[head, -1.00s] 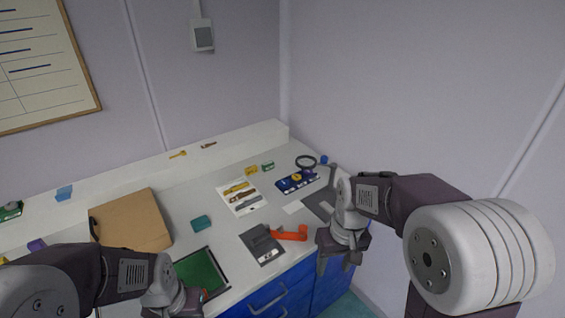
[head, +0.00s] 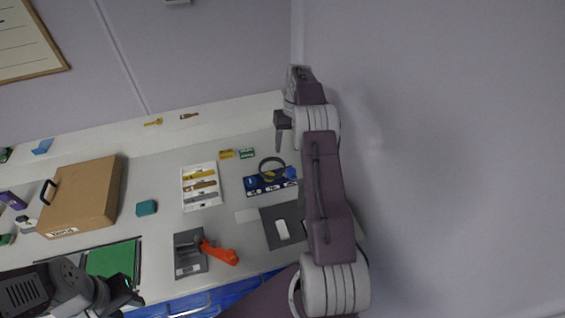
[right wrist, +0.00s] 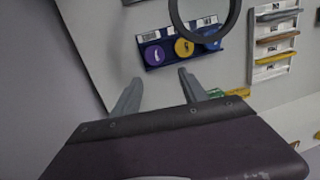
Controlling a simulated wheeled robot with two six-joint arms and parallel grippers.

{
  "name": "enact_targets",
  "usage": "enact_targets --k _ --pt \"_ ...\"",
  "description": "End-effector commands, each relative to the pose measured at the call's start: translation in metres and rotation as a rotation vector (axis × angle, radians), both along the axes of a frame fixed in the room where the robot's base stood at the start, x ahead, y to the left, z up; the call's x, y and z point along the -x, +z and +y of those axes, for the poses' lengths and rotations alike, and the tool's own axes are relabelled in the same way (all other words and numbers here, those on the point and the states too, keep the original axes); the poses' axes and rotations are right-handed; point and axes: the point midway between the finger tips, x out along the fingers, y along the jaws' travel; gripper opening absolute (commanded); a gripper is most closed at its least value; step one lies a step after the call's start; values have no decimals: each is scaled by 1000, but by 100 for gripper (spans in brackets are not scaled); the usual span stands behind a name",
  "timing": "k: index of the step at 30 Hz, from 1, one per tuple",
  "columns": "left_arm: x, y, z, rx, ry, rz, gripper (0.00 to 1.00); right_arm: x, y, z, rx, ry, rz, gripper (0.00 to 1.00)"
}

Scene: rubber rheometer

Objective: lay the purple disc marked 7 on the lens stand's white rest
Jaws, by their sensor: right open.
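The purple disc (right wrist: 154,54) lies in a dark blue rack (right wrist: 165,63) beside a yellow disc (right wrist: 184,47) and a blue disc (right wrist: 212,40). Its white mark is too small to read surely. The rack also shows in the head view (head: 258,189). A black lens ring (right wrist: 203,38) overlaps the rack's far side in the right wrist view and also shows in the head view (head: 264,160). I cannot make out the white rest. My right gripper (right wrist: 160,76) is open and empty, its fingertips short of the purple disc. My left gripper (head: 128,294) is low at left, its jaws unclear.
A white tray of tools (head: 201,186) stands left of the rack. Yellow (head: 226,154) and green (head: 247,153) blocks lie behind.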

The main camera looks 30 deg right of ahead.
Motion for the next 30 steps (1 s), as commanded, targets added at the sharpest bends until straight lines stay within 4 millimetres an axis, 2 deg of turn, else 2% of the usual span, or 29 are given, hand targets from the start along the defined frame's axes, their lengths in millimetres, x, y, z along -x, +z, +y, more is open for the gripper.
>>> enact_targets --k 2,6,14,20,27,30 --pt "0 4 0 0 0 0 36 9 -9 -9 -14 -25 22 51" --pt "0 4 0 0 1 0 36 14 -10 -16 -15 -43 24 51" --pt "0 6 0 0 0 0 36 15 -42 -9 -15 -41 25 51" --pt "0 8 0 0 0 0 36 15 -52 -7 -14 -40 24 51" --pt "0 18 0 0 0 0 36 17 -92 -1 -15 -41 25 51" --pt "0 18 0 0 0 0 36 17 -98 -1 -14 -40 23 51"
